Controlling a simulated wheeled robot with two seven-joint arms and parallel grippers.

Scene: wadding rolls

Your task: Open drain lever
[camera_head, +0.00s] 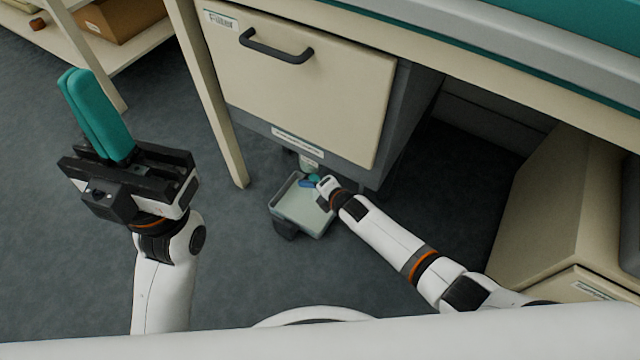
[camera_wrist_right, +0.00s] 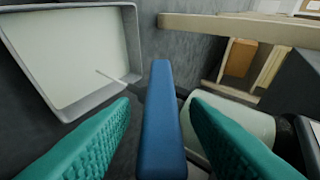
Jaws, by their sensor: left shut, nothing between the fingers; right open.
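The drain lever is a blue bar; in the right wrist view the lever (camera_wrist_right: 161,125) stands between the two teal fingers of my right gripper (camera_wrist_right: 160,102). The fingers are open, with a visible gap on each side of the lever. In the head view the lever (camera_head: 307,183) shows as a small blue patch under the front of the Filter cabinet, partly hidden by my right gripper (camera_head: 315,179). A pale cylindrical fitting (camera_wrist_right: 232,128) lies behind the lever. My left gripper (camera_head: 72,76) is shut and empty, raised at the left, away from the cabinet.
A grey tray (camera_head: 283,232) sits on the floor below the lever. The Filter cabinet (camera_head: 320,95) has a dark handle (camera_head: 277,47). A table leg (camera_head: 214,120) stands to its left, and a beige cabinet (camera_head: 540,205) to the right. Open floor lies around the tray.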

